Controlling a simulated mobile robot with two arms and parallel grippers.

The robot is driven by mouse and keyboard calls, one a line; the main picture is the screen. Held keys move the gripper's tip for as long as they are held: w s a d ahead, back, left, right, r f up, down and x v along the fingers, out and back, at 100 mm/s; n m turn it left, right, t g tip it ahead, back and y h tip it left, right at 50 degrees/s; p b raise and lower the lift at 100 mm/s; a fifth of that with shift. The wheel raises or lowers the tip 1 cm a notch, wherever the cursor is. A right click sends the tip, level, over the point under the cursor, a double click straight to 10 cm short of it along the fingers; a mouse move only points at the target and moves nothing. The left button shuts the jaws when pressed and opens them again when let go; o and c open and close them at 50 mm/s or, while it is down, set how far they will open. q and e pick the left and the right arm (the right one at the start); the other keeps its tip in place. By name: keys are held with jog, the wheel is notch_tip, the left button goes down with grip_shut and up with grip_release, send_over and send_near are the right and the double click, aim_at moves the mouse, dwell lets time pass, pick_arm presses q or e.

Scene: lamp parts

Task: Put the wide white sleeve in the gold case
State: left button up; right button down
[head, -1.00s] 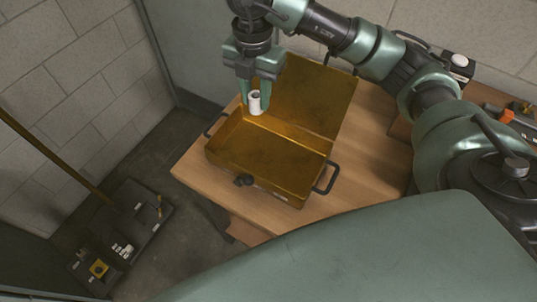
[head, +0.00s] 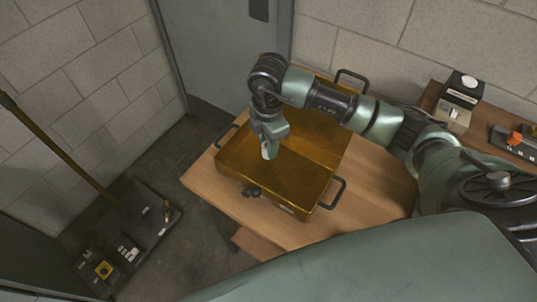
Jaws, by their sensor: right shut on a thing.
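The gold case (head: 305,199) lies open on the wooden table, its lid raised at the back and partly hidden behind my right arm. My right gripper (head: 268,150) points down over the left part of the case. It is shut on the wide white sleeve (head: 266,152), of which only a small white part shows between the fingers. The sleeve is at or inside the case opening; I cannot tell whether it touches the floor of the case. My left gripper is not in view.
The wooden table (head: 375,190) has bare room right of the case. A side bench at the right holds a small box with a white knob (head: 462,88) and an orange-and-black item (head: 519,137).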

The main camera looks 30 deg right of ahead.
notch_tip(320, 180, down, 5)
jog(key=shift+f+p, duration=0.1)
jog(key=shift+p, duration=0.3)
jog(key=shift+f, duration=0.4)
jog(key=shift+f, duration=0.1)
jog(key=c, duration=1.1)
grip_release()
jog(key=shift+r, duration=0.4)
notch_tip(320, 180, up, 12)
jog(key=b, duration=0.2)
jog(key=shift+f+b, duration=0.25)
jog(key=shift+b, duration=0.15)
